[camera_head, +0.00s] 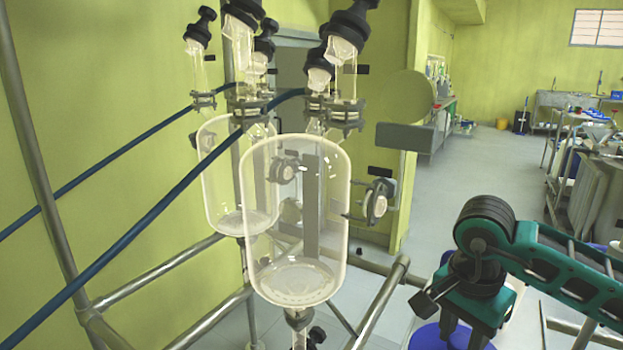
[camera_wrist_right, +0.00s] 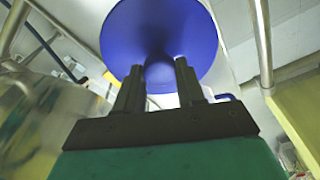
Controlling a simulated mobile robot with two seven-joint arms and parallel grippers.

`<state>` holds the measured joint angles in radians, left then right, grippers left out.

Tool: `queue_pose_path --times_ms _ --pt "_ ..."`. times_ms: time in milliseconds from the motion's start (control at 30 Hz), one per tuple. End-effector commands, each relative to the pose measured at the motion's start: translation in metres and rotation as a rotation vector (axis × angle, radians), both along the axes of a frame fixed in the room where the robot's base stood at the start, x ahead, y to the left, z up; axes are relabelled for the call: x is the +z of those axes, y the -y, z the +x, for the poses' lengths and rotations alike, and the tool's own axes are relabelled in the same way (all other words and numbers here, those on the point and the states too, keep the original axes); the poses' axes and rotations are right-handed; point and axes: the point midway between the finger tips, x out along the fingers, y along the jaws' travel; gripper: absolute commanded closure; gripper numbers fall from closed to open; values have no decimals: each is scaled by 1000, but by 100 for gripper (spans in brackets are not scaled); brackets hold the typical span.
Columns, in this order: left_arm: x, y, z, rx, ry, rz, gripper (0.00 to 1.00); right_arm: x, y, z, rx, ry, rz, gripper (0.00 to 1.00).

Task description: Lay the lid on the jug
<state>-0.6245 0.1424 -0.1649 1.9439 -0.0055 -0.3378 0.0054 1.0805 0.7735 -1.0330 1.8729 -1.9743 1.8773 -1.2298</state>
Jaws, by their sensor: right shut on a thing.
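The blue round lid (camera_wrist_right: 165,25) fills the upper middle of the right wrist view. My right gripper (camera_wrist_right: 161,75) is shut on the narrow stem of the lid. In the head view the lid (camera_head: 426,338) shows at the bottom edge, under my right gripper (camera_head: 463,334), and is partly cut off. A white rounded thing with a bit of blue (camera_head: 428,287) is partly hidden behind my right arm; I cannot tell whether it is the jug. No jug shows clearly. My left gripper is not in view.
Glass reactors (camera_head: 296,215) with black-capped necks stand on a metal pipe frame (camera_head: 383,300) at centre left. Blue hoses (camera_head: 120,165) cross the left side. Open floor (camera_head: 480,170) lies behind, with carts and benches (camera_head: 590,170) at right.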

Motion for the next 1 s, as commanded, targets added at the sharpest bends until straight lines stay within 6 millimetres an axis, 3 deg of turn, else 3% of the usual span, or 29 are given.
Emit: queue_pose_path --times_ms 300,500,833,1000 --pt "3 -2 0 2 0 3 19 -8 -19 -17 652 0 0 100" --pt "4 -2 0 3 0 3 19 -11 -26 -24 900 0 0 100" --pt "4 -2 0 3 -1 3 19 -12 -28 -24 977 0 -1 100" --pt "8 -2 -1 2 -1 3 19 0 -15 -3 913 1 0 100"
